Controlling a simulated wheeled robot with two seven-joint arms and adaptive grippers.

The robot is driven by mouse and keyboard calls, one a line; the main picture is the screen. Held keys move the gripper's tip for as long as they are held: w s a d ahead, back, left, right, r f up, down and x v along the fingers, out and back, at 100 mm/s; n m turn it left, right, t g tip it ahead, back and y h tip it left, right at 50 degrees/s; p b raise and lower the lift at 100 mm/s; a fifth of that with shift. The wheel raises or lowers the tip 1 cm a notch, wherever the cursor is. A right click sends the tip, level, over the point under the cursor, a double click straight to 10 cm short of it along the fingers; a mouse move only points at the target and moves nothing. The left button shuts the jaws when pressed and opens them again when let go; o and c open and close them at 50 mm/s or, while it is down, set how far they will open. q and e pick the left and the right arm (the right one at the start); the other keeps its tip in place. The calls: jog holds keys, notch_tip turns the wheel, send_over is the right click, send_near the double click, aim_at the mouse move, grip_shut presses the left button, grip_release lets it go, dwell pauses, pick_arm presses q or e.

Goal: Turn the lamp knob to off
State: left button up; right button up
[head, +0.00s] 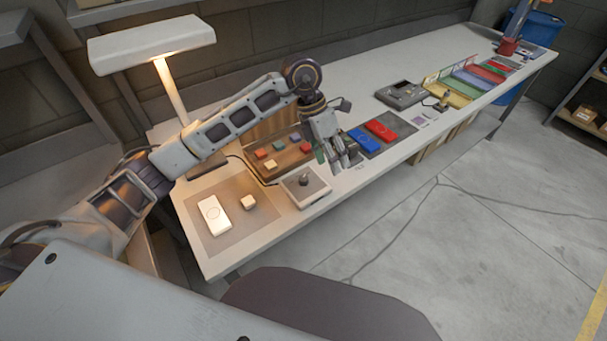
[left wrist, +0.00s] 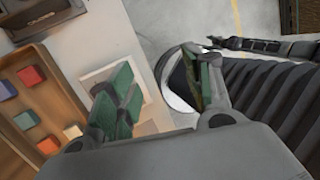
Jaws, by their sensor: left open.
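The desk lamp (head: 150,42) stands at the left end of the bench, and its light is on. A small pale box with a dark round knob (head: 304,179) sits near the bench's front edge, in front of the block tray. My left gripper (head: 336,153) is open and empty, above the bench to the right of the knob and apart from it. In the left wrist view its green-padded fingers (left wrist: 162,92) are spread wide. The knob cannot be made out there; a pale square behind the left finger is partly hidden. My right gripper is not seen.
A wooden tray (head: 268,172) of coloured blocks lies behind the knob box. A grey mat (head: 190,206) with a white block (head: 213,214) and small cube lies to the left. Blue and red pieces (head: 380,129), a grey device (head: 400,94) and coloured bins (head: 470,82) line the bench to the right.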

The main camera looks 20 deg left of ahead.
aim_at(304, 178)
pick_arm(q)
jog(key=w+a+y, duration=0.3)
jog(key=a+y, duration=0.1)
jog(key=a, duration=0.4)
jog(key=shift+a+r+n+b, duration=0.25)
jog(key=shift+a+n+b, duration=0.05)
jog(key=shift+a+n, duration=0.1)
jog(key=shift+w+f, duration=0.1)
jog(key=shift+s+d+f+p, duration=0.1)
jog(key=shift+f+p, duration=0.1)
jog(key=shift+f, duration=2.05)
jog(key=shift+s+d+f+p, duration=0.15)
jog(key=shift+f+p, duration=0.1)
jog(key=shift+f, duration=2.05)
jog(key=shift+d+f+p, duration=0.1)
jog(key=shift+f+p, duration=0.1)
jog(key=shift+f, duration=2.05)
jog(key=c, duration=1)
jog(key=shift+c, duration=0.3)
